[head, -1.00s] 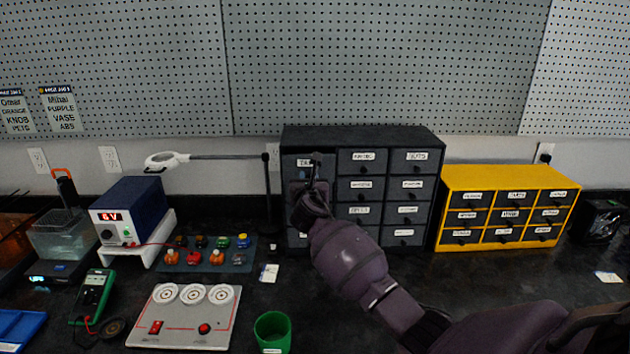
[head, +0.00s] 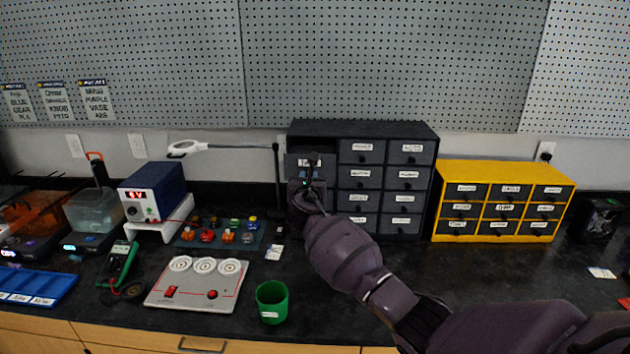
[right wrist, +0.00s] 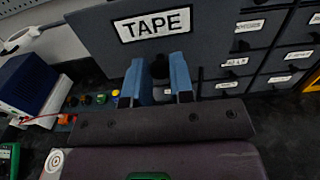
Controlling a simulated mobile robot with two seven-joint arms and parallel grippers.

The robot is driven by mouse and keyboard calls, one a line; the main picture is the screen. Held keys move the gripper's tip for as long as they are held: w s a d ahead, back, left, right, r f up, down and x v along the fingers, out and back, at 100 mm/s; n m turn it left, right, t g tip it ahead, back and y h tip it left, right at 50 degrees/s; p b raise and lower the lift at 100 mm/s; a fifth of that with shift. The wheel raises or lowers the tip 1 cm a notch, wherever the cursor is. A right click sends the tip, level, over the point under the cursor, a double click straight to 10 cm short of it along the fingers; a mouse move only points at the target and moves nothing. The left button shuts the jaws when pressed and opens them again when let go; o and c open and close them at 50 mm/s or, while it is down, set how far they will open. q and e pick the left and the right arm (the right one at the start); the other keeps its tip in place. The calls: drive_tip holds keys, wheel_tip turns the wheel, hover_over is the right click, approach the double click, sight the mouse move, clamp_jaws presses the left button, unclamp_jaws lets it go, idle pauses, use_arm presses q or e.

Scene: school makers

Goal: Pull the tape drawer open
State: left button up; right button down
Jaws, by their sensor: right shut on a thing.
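The tape drawer (head: 296,168) is at the top left of the dark grey drawer cabinet (head: 365,130). Its front stands out from the cabinet, with a dark gap above it. In the right wrist view its white label reads TAPE (right wrist: 153,24). My right gripper (head: 311,183) is in front of this drawer, with its arm coming in from the lower right. In the right wrist view the blue-padded fingers (right wrist: 157,84) are shut on the dark drawer knob (right wrist: 160,68) just below the label. My left gripper is not in view.
A yellow drawer cabinet (head: 450,176) stands to the right. A magnifier lamp (head: 186,149), a blue power supply (head: 153,194) and a tray of coloured parts (head: 200,239) are to the left. A green cup (head: 272,301) and grey panel (head: 196,293) stand near the front edge.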

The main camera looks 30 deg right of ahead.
drive_tip(key=shift+s+a, duration=0.15)
drive_tip(key=shift+s, duration=0.2)
drive_tip(key=c, duration=1)
unclamp_jaws()
drive_tip(key=shift+w, duration=0.1)
drive_tip(key=v, duration=1.1)
drive_tip(key=shift+p, duration=0.3)
drive_tip(key=shift+f, duration=0.1)
